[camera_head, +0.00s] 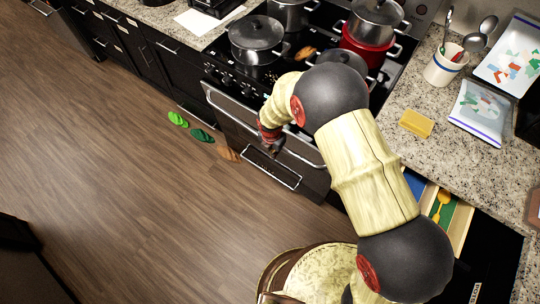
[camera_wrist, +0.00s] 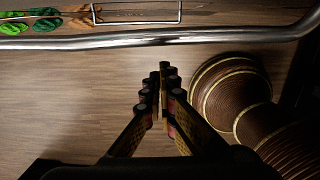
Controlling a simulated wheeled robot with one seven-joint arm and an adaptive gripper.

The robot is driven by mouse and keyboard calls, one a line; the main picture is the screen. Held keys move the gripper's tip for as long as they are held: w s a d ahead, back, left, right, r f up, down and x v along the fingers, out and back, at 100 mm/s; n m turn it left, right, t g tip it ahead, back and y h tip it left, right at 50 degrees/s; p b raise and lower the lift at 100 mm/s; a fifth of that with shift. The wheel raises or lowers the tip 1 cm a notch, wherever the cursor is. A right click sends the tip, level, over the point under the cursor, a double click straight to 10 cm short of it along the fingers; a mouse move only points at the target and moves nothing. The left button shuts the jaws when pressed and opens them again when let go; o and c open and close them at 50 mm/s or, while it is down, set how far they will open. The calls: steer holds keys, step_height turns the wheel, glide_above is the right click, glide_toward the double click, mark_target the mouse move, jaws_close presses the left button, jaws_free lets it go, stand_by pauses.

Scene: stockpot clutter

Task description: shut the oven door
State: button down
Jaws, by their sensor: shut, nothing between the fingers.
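The oven door (camera_head: 232,122) is the dark front of the stove, with a long silver handle. It looks close to upright, but I cannot tell whether it is fully closed or slightly ajar. In the wrist view the silver handle bar (camera_wrist: 150,41) crosses the top of the picture. My gripper (camera_head: 273,151) is at the front of the door, near the handle, and my arm hides the door's right part. In the wrist view my gripper (camera_wrist: 163,80) is shut and empty, with its fingertips below the bar in the picture. I cannot tell whether it touches the door.
Pots, including a grey pot (camera_head: 256,38) and a red pot (camera_head: 367,48), stand on the stovetop. An open drawer (camera_head: 462,222) with coloured utensils is at the right. Green leaf-like items (camera_head: 178,119) lie on the floor left of the stove.

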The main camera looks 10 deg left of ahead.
steer(key=shift+w+d+f, duration=0.15)
steer(key=shift+w+d, duration=0.1)
steer(key=shift+w, duration=0.35)
